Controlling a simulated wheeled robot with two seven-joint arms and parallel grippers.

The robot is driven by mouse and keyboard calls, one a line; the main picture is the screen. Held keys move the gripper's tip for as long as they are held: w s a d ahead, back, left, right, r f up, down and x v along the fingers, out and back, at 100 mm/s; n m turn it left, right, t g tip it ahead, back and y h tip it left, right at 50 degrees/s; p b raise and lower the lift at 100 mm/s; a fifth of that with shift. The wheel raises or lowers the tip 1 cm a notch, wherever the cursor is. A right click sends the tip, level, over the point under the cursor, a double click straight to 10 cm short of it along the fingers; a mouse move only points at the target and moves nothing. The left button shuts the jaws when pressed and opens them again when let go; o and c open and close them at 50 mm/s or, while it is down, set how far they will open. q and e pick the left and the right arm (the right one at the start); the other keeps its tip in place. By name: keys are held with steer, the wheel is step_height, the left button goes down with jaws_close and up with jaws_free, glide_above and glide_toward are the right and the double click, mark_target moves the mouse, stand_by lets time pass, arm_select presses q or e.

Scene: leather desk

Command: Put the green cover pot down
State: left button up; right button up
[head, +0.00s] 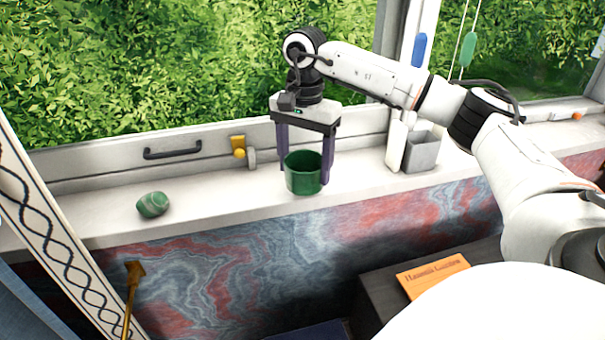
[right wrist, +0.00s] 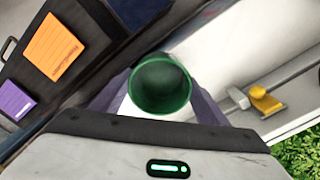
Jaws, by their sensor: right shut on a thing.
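The green cover pot (head: 303,180) is upright between the fingers of my right gripper (head: 306,172), at the white window sill (head: 235,202). My right gripper is shut on the pot from above, one finger on each side. In the right wrist view the pot (right wrist: 160,86) shows its open, empty-looking mouth between the fingers. I cannot tell whether its base touches the sill. My left gripper is not in view.
A green striped stone (head: 153,204) lies on the sill to the left. A grey square container (head: 421,150) and a white bottle-like object (head: 396,146) stand to the right. A yellow window latch (head: 239,148) is behind. An orange book (head: 432,274) lies below the sill.

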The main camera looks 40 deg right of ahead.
steer(key=shift+f, duration=1.25)
steer(key=shift+f, duration=0.15)
steer(key=o, duration=1.2)
steer(key=shift+c, duration=0.2)
